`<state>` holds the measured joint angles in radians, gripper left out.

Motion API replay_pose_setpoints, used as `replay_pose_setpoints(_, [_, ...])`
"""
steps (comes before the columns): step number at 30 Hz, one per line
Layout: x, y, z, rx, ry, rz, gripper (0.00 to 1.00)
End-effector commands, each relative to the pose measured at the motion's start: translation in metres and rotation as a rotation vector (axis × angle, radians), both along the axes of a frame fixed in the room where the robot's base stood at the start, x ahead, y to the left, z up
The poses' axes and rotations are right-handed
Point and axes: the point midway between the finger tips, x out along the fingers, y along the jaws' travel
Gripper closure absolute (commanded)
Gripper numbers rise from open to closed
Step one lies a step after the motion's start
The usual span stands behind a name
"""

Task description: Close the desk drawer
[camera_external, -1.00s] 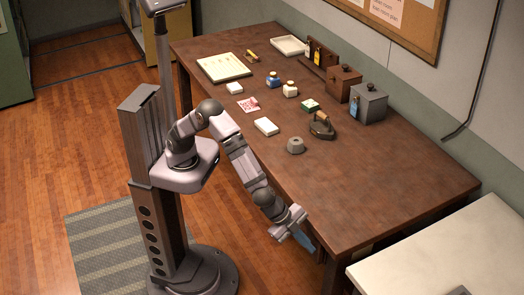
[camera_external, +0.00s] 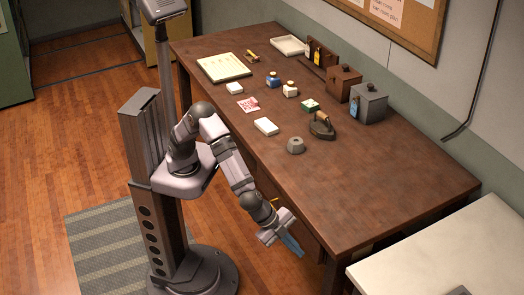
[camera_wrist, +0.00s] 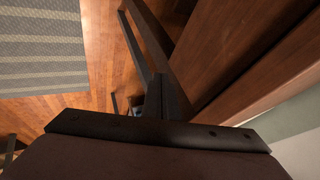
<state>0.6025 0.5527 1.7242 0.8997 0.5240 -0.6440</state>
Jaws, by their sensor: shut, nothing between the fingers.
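The desk (camera_external: 370,185) is dark brown wood with a long front edge facing my arm. A brown drawer front (camera_external: 303,222) shows below that edge, partly hidden by my arm. How far it stands out is hard to tell. My gripper (camera_external: 294,246), with bluish fingers, is low in front of the drawer front, near the desk's near corner. Its fingers are shut and empty. I cannot tell whether they touch the wood. In the wrist view, brown wooden panels (camera_wrist: 240,50) run diagonally at the right, beside my gripper's dark fingers.
Several small items stand on the desk, among them an iron (camera_external: 322,127), a grey weight (camera_external: 296,145) and a white box (camera_external: 266,126). A pale table (camera_external: 450,255) stands at the lower right. A striped rug (camera_external: 110,250) lies on the floor.

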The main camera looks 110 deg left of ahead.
Motion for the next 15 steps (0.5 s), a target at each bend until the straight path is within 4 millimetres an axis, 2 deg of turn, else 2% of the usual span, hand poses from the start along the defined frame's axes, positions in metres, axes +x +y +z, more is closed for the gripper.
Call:
replay_pose_setpoints(1, [-0.005, 0.000, 0.013, -0.003, -0.006, 0.001, 1.00])
replay_pose_setpoints(6, [-0.026, -0.002, 0.039, -0.003, -0.003, 0.000, 1.00])
replay_pose_setpoints(15, [-0.051, -0.005, 0.071, -0.003, -0.002, 0.000, 1.00])
